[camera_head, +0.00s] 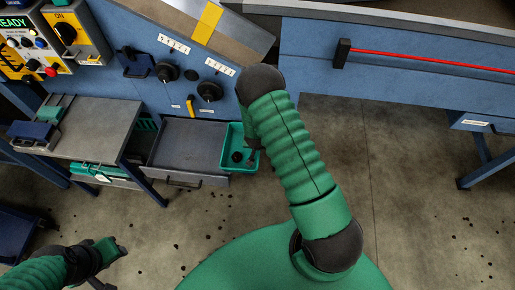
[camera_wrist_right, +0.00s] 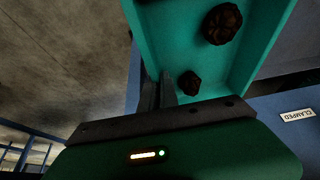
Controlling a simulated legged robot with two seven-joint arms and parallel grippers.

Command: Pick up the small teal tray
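The small teal tray (camera_head: 225,160) is at the right end of a grey drawer-like shelf, with dark lumps inside. In the right wrist view the tray (camera_wrist_right: 185,20) fills the upper middle, with two dark brown lumps on its floor. My right gripper (camera_wrist_right: 160,92) is at the tray's near edge, its two dark fingers close together with the teal wall running down between them. It looks shut on that wall, though the contact is partly hidden. In the head view my right arm covers part of the tray's right side. My left gripper (camera_head: 105,262) is low at the left, away from the tray; its fingers are unclear.
The grey drawer (camera_head: 185,147) with a front handle lies left of the tray. A small side table (camera_head: 95,125) stands further left. Black knobs (camera_head: 208,91) are on the blue machine panel behind. A red bar (camera_head: 430,60) runs along the right panel. The floor at right is open, with scattered dark bits.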

